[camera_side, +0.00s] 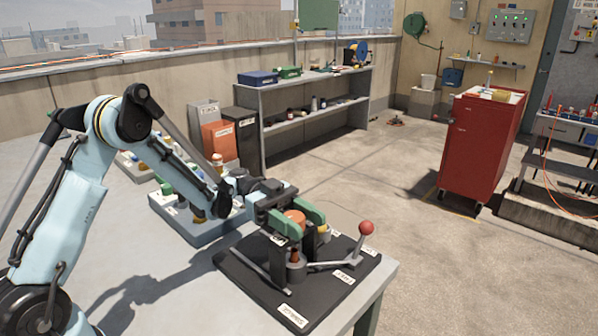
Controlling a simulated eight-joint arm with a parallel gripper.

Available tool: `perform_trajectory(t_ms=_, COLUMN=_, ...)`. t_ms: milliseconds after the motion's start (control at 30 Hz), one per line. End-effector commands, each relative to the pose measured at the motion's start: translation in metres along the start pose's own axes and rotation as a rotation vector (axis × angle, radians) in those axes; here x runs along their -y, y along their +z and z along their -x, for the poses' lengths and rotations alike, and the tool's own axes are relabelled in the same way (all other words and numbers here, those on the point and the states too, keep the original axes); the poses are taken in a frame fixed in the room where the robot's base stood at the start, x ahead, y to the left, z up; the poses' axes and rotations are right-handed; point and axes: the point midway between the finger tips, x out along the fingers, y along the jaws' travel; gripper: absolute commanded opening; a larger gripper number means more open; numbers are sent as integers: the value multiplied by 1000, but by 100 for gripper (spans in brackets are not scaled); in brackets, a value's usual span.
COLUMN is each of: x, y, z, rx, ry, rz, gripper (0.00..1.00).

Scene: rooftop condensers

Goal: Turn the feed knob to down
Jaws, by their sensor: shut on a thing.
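A dark board (262,293) with several white labels lies on the near right corner of the grey table. My gripper (305,224), with green fingers, is over the middle of the board. It is shut on an orange round knob (295,216), which shows between the fingers. I take this to be the feed knob; its pointer and the label text are too small or hidden to read. A grey lever with a red ball (366,228) stands tilted at the board's right side. A small brown upright piece (294,255) is just below the fingers, in front.
A blue-grey tray (187,228) with several small items stands left of the board, under my forearm. Another tray of small items lies behind it. A grey shelf (318,115) and a red cabinet (482,150) stand beyond the table. The table's front left is clear.

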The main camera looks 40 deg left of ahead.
Motion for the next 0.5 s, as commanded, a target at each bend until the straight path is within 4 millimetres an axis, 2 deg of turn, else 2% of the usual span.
perform_trajectory(t_ms=33, x=0, y=1, z=0, rx=2, ry=-1, rz=0, gripper=52)
perform_trajectory(t_ms=167, x=0, y=0, z=0, rx=2, ry=-2, rz=0, gripper=69)
perform_trajectory(t_ms=500, x=0, y=0, z=4, rx=1, ry=-3, rz=0, gripper=69)
